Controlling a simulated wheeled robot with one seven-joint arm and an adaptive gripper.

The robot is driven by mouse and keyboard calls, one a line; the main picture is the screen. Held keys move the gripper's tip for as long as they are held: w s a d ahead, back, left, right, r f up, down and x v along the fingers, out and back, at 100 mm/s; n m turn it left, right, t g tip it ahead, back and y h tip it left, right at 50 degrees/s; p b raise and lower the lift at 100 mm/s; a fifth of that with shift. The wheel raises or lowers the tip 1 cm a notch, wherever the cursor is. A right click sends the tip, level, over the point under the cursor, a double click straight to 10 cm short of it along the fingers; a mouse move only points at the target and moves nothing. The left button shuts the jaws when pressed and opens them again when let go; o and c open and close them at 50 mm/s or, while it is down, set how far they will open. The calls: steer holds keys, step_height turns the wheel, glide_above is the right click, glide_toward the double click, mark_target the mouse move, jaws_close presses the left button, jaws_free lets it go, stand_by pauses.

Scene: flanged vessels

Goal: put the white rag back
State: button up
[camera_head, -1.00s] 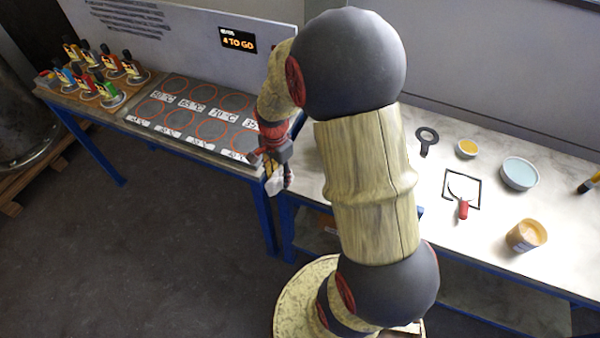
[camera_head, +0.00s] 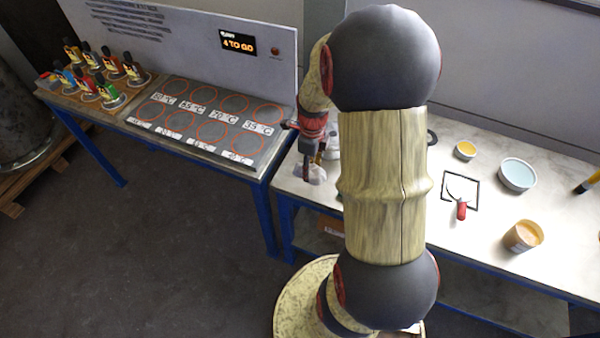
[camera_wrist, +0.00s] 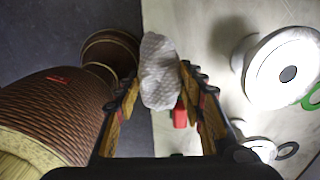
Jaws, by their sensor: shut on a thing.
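The white rag (camera_wrist: 158,70) is a crumpled, dimpled cloth pinched between the fingertips of my gripper (camera_wrist: 160,84) in the wrist view. I cannot tell whether the rag touches the bench top. My arm hides part of the bench behind it.
White flanged vessels (camera_wrist: 283,68) stand right of the rag. A plate with orange circles (camera_head: 210,120) lies left.

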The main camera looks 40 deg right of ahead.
mark_target(300, 166)
steer(key=w+f, duration=0.2)
steer(key=w+d+f, duration=0.1)
steer(key=w+f, duration=0.1)
steer(key=w+f+b, duration=0.1)
steer(key=w+f, duration=0.1)
steer(key=shift+d+f, duration=0.25)
steer(key=shift+w+f+b, duration=0.2)
steer(key=shift+f+b, duration=0.15)
steer(key=shift+f, duration=1.25)
steer(key=o, duration=1.1)
steer(key=shift+f, duration=0.1)
